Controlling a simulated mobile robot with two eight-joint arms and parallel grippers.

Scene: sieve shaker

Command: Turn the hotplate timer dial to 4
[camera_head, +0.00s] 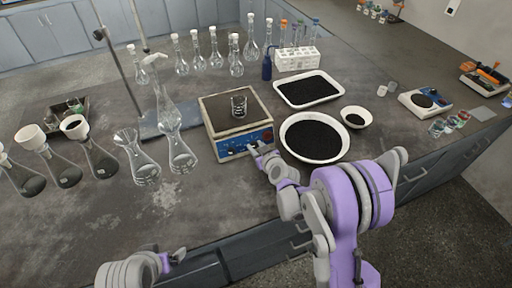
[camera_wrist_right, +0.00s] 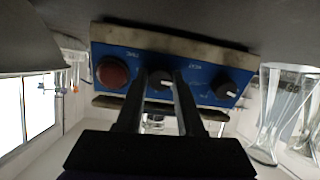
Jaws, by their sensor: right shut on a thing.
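The hotplate (camera_head: 208,112) stands on the bench with a small glass beaker (camera_head: 239,106) on its top plate. Its blue front panel (camera_wrist_right: 200,93) shows upside down in the right wrist view, with a red knob (camera_wrist_right: 112,73), a black middle dial (camera_wrist_right: 160,82) and another black dial (camera_wrist_right: 224,88). The dial's setting cannot be read. My left gripper (camera_head: 174,259) is low at the front left, away from the hotplate.
Several flasks (camera_head: 142,168) stand left of the hotplate, near a retort stand (camera_head: 122,75). A round dish of black grains (camera_head: 313,160) and a white tray (camera_head: 338,91) are close on the right. The bench front is clear.

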